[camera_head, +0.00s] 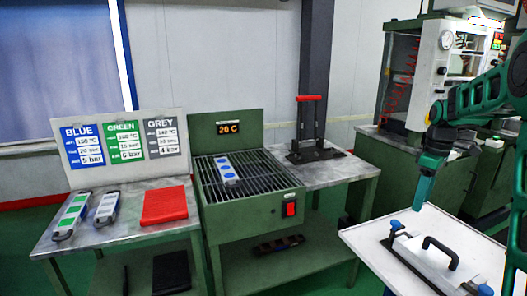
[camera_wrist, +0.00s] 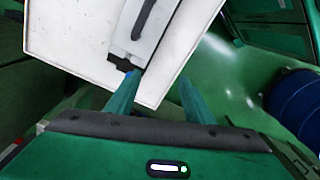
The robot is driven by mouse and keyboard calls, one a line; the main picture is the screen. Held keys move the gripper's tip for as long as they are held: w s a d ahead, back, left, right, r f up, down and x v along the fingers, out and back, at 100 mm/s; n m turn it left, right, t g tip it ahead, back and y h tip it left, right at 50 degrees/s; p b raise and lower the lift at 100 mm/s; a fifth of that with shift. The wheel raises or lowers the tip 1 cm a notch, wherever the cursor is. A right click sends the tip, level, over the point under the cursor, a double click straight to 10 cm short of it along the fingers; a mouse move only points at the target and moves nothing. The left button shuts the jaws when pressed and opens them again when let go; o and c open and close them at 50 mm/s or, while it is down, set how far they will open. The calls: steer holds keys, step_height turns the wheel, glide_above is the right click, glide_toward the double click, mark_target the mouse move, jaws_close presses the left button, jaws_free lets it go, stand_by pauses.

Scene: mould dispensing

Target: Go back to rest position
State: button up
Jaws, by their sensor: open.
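My gripper (camera_head: 424,188) is open and empty in the head view, at the right, pointing down over the left part of a white table (camera_head: 375,238). In the wrist view my gripper (camera_wrist: 155,100) shows its two green fingers spread apart with nothing between them. A grey mould box (camera_head: 432,262) with a black handle lies on the white table, below and to the right of the gripper in the head view. The box (camera_wrist: 146,50) also shows in the wrist view, beyond the fingertips. I cannot tell the exact height of the gripper.
A green heater (camera_head: 245,215) with a grill holds a blue-dotted mould (camera_head: 227,169) and shows 20 C. A side table (camera_head: 115,230) bears two moulds and a red mat (camera_head: 164,204). A press (camera_head: 310,135) stands on a bench behind. A blue barrel (camera_wrist: 296,105) stands at the wrist view's right.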

steer(key=s+a+f+m, duration=0.1)
steer(key=s+m, duration=0.3)
steer(key=s, duration=0.8)
steer(key=s+a+f+m, duration=0.1)
steer(key=s+a+m, duration=0.3)
steer(key=s, duration=0.8)
steer(key=s+a+f+m, duration=0.1)
steer(key=s+m, duration=0.5)
steer(key=s, duration=0.6)
steer(key=shift+a+f, duration=0.35)
steer(key=shift+a, duration=0.3)
steer(key=shift+w+f, duration=0.25)
steer(key=shift+w, duration=0.3)
